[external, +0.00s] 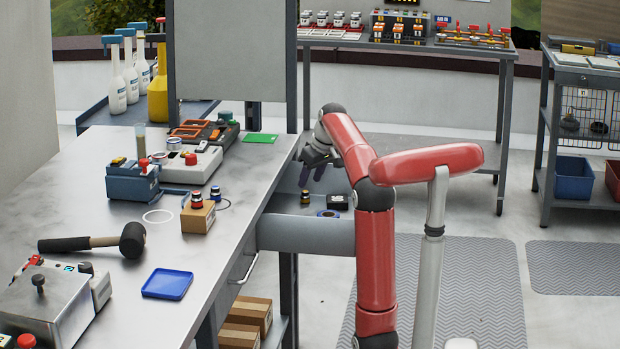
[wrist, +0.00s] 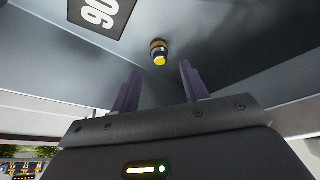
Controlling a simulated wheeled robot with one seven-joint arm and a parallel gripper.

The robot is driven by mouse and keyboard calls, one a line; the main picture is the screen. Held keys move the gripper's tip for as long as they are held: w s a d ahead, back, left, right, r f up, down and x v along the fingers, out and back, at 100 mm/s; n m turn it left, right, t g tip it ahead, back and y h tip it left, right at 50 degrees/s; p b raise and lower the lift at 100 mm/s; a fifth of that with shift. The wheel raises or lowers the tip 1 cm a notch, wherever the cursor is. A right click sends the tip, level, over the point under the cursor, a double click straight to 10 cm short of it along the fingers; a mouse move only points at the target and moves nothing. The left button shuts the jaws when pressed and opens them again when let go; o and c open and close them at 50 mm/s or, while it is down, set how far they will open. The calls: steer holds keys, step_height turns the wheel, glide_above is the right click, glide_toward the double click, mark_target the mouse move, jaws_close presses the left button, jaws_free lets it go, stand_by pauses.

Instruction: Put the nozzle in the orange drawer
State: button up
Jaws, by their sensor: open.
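A small black-and-yellow cylindrical piece (external: 305,197), which looks like the nozzle, stands in the open grey drawer (external: 305,236) under the workbench. It also shows in the wrist view (wrist: 159,52), just beyond my fingertips and between their lines. My gripper (external: 316,184) is over the drawer, pointing down into it. In the wrist view my gripper (wrist: 160,72) has its two purple fingers spread, with nothing between them. The piece appears untouched. I cannot make out an orange drawer front; the open drawer's visible walls are grey.
A mallet (external: 122,241) and a blue tray (external: 167,284) lie nearer the front.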

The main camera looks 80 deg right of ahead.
steer(key=p+v, duration=0.1)
steer(key=v, duration=0.5)
steer(key=shift+r, duration=0.2)
steer(key=shift+a, duration=0.15)
steer(key=a+n+t+y+b, duration=0.15)
steer(key=a+n, duration=0.45)
steer(key=a, duration=0.9)
steer(key=a+n+t, duration=0.3)
steer(key=a+n, duration=0.3)
steer(key=a, duration=0.9)
steer(key=a+f+m+g+p, duration=0.1)
steer(key=a+f+p, duration=0.1)
steer(key=f, duration=0.3)
steer(key=a+f+m+p, duration=0.2)
steer(key=a+f, duration=0.1)
steer(key=f, duration=0.3)
steer(key=a+f+m+g+y+p, duration=0.1)
steer(key=a+f+m+p, duration=0.1)
steer(key=f, duration=0.4)
steer(key=shift+w+a+f+g, duration=0.15)
steer(key=shift+a+f+g, duration=0.15)
steer(key=shift+a, duration=0.6)
